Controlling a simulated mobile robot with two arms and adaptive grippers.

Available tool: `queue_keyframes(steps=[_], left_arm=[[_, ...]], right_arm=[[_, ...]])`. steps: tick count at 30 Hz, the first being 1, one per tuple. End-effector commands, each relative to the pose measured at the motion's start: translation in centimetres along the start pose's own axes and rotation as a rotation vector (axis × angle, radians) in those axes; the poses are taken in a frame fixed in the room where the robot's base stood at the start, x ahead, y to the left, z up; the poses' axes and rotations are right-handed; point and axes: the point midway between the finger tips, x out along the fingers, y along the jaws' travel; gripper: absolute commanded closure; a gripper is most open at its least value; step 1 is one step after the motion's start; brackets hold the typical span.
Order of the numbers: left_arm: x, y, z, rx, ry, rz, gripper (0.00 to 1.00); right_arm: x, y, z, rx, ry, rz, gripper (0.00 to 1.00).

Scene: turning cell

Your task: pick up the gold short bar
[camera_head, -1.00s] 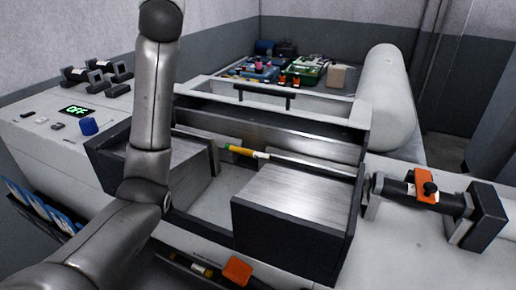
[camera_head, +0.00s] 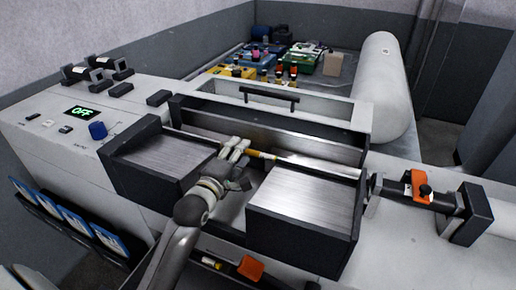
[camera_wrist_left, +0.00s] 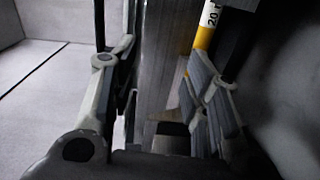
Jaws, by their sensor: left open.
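A yellow-gold bar section with a pale label (camera_head: 261,155) lies in the machine's open bay, between two brushed-metal blocks. It is in line with a thin silver rod to its right; I cannot tell whether they are one piece. In the left wrist view the yellow piece with a white label marked "20" (camera_wrist_left: 204,36) shows at the top, beside the right-hand finger, which hides its lower end. My left gripper (camera_head: 239,158) is open at the bar's left end. Its spread fingers also show in the left wrist view (camera_wrist_left: 162,80). My right gripper is out of view.
The left metal block (camera_head: 160,158) and right metal block (camera_head: 305,207) flank the gripper closely. A bay wall with a black handle (camera_head: 269,95) stands behind. An orange-marked dark fitting (camera_head: 421,190) sits at right.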

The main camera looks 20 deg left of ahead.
Motion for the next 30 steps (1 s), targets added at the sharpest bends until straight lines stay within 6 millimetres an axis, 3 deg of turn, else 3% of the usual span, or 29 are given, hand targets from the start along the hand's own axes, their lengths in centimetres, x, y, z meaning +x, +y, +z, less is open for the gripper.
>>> queue_keyframes(steps=[3, 8, 18, 30], left_arm=[[-1.9, -2.4, 0.3, -0.034, -0.012, -0.066, 0.57], [-2.7, -3.8, 0.5, -0.052, -0.019, -0.101, 0.57], [1.4, -4.2, 0.7, -0.054, -0.020, -0.104, 0.57], [4.2, -4.5, 0.7, -0.053, -0.020, -0.105, 0.57]], right_arm=[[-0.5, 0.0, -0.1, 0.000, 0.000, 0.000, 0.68], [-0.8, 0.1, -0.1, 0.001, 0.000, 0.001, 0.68], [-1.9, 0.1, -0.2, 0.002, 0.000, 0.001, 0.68], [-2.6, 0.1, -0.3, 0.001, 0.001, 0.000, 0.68]])
